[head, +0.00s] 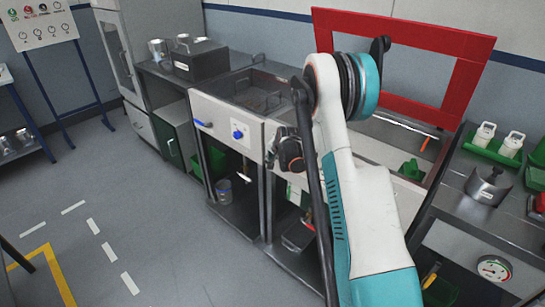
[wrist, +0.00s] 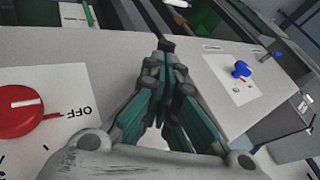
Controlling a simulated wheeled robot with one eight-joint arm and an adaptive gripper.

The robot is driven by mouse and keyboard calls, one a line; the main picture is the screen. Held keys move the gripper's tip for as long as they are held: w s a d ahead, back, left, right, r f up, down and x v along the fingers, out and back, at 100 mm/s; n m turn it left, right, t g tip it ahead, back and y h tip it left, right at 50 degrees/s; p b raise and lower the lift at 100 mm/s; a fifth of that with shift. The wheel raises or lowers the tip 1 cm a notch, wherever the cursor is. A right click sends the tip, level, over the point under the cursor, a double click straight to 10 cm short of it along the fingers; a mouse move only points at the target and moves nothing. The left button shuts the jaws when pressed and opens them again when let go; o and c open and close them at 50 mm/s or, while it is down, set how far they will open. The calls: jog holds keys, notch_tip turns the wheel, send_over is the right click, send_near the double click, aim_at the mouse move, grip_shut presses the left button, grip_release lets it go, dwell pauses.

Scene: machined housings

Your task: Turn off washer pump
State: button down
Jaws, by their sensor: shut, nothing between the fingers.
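In the wrist view a red rotary knob (wrist: 22,110) sits on a white plate at the left, on the pale front panel (wrist: 205,115). The plate reads OFF, with a short red mark beside the knob; a pale line shows on the knob. A blue knob (wrist: 241,69) is on another white plate at the right; it also shows in the head view (head: 238,134). My gripper (wrist: 165,46) is shut and empty between the two knobs, apart from both. In the head view my gripper (head: 272,153) is in front of the panel; my arm hides the panel behind it. I cannot tell which knob serves the washer pump.
A blue handle (head: 203,124) projects from the panel's left end. A red frame (head: 470,75) stands behind the sinks. The floor at the front left is open.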

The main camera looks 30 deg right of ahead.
jog(key=shift+w+f+b, duration=0.1)
jog(key=shift+f+b, duration=0.3)
jog(key=shift+f, duration=0.3)
jog(key=shift+r, duration=0.15)
jog(key=a+p+v, duration=0.2)
jog(key=p+v, duration=0.2)
jog(key=v, duration=1)
jog(key=shift+p, duration=0.4)
